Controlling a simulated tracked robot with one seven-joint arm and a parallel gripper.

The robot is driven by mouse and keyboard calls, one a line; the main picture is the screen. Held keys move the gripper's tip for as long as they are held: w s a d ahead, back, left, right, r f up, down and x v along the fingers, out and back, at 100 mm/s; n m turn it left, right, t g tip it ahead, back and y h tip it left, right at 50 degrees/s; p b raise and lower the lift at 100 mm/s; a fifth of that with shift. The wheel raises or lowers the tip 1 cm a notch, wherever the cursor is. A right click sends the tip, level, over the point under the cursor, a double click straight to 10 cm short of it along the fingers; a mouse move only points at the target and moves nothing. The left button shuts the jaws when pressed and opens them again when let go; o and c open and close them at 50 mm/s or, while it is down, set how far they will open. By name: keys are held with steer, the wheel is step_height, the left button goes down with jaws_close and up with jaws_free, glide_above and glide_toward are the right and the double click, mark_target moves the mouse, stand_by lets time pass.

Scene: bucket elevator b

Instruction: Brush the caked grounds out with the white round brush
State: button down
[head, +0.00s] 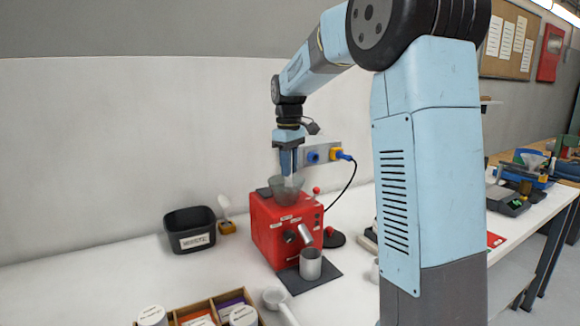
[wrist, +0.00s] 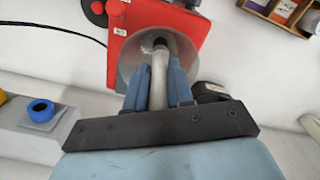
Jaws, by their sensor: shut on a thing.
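The red grinder (head: 275,232) stands on the white bench with a clear grey hopper (head: 286,190) on top. In the head view my gripper (head: 288,165) points straight down at the hopper's mouth. In the wrist view my gripper (wrist: 158,88) is shut on a pale grey-white round handle (wrist: 159,68), which I take to be the white brush. The handle runs down into the hopper, which also shows in the wrist view (wrist: 128,70). Its far end meets a dark spot at the hopper's bottom; bristles and caked grounds cannot be made out.
A metal cup (head: 310,264) stands on a dark mat before the grinder. A black waste bin (head: 190,231) and a pale utensil in a small holder (head: 227,227) are to the left. A white scoop (head: 275,298) and a wooden tray (head: 206,305) lie in front.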

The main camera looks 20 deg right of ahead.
step_height(320, 180, up, 7)
steer(key=shift+f, duration=0.1)
steer(key=shift+d+r, duration=0.1)
steer(key=shift+r, duration=0.25)
stand_by(0.7)
